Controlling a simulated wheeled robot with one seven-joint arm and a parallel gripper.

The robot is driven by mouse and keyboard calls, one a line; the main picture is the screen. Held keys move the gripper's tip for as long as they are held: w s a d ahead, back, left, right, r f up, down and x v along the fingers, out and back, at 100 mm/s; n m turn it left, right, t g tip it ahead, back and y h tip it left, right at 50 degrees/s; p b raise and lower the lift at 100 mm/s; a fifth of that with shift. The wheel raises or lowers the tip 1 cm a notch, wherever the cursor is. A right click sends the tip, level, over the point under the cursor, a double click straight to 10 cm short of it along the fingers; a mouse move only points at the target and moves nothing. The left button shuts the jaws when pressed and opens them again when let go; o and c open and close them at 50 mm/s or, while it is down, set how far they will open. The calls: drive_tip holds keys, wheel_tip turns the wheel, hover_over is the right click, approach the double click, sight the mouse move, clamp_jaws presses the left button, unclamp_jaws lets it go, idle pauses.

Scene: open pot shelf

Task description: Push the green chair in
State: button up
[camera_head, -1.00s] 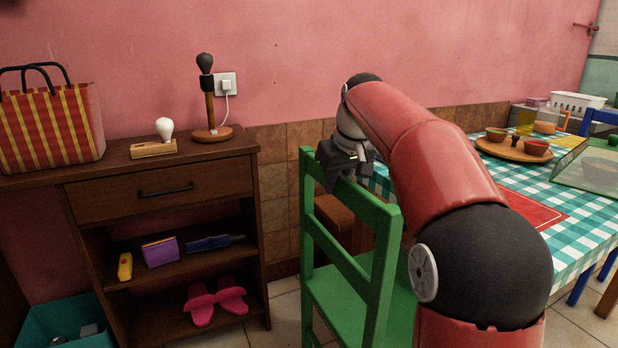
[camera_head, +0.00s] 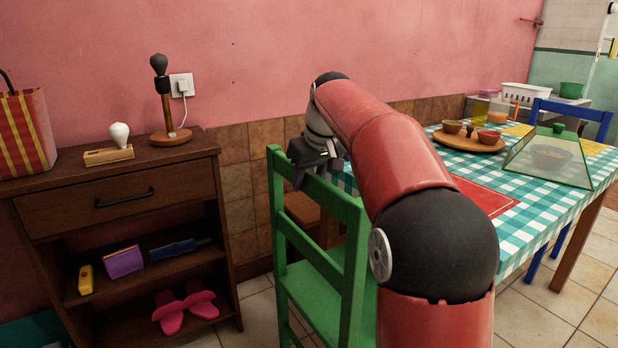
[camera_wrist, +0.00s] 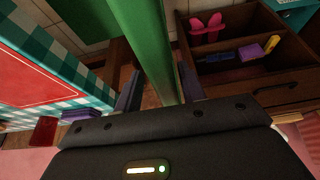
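The green chair (camera_head: 338,203) stands in the lower middle of the head view, its back towards me and its seat (camera_head: 318,300) on the far side. The checked-cloth table (camera_head: 530,215) is beyond it to the right. My gripper (camera_head: 299,180) is at the left part of the chair's top rail, fingers pointing down. In the wrist view, the green rail (camera_wrist: 148,45) runs between my two fingers (camera_wrist: 160,80). They look spread around it, with a narrow gap on the left side; firm contact cannot be seen. My red arm hides part of the chair's right side and the table edge.
A dark wooden cabinet (camera_head: 120,200) stands left of the chair, with a narrow floor gap between. A brown wooden stool or bench (camera_head: 303,208) shows behind the chair back. A blue chair (camera_head: 590,113) is at the table's far side. Tiled floor (camera_head: 590,290) is clear at right.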

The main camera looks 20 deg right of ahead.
drive_tip(key=shift+r, duration=0.15)
drive_tip(key=p+v, duration=0.1)
drive_tip(key=v, duration=0.6)
drive_tip(key=shift+s+d+r, duration=0.1)
drive_tip(key=shift+s+r, duration=0.05)
drive_tip(key=shift+r, duration=0.1)
